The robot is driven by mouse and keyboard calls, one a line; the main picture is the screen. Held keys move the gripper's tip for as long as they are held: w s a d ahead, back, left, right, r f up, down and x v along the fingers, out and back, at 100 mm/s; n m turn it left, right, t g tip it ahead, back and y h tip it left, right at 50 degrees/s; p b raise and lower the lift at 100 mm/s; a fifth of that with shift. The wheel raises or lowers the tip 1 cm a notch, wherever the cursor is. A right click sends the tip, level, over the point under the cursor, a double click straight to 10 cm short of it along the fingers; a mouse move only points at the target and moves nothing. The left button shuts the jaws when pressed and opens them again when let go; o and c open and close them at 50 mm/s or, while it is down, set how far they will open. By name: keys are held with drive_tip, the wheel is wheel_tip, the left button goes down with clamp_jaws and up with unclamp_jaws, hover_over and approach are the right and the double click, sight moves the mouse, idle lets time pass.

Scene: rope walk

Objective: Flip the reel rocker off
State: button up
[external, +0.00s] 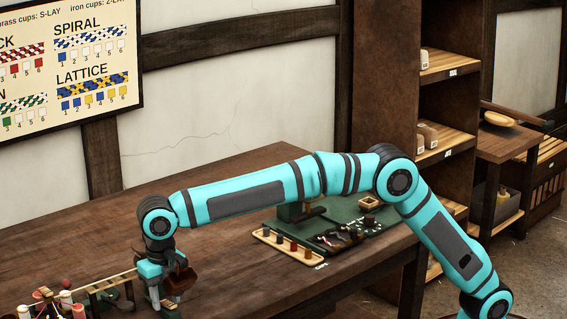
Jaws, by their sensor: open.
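My gripper (166,299) points down over the left front part of the wooden table (228,210), close to the bottom edge of the picture. Its jaws are open. A dark brown piece (181,279) shows right beside the fingers; I cannot tell what it is or whether they touch. A small wooden frame with rungs (104,287) stands just left of the gripper. I cannot make out the reel rocker; it may be hidden behind the gripper or be too small to see.
Colourful bobbins or pegs (66,297) crowd the lower left corner. A tray of small cups (284,246) and a green mat (342,219) with small parts lie to the right, below my arm. A pattern board (66,62) hangs on the wall. The middle back of the table is clear.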

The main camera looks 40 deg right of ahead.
clamp_jaws()
drive_tip(key=shift+s+t, duration=0.3)
drive_tip(key=shift+t, duration=1)
unclamp_jaws()
drive_tip(key=shift+s, duration=0.1)
drive_tip(key=shift+r, duration=0.15)
drive_tip(key=v, duration=1.7)
drive_tip(key=shift+s, duration=0.1)
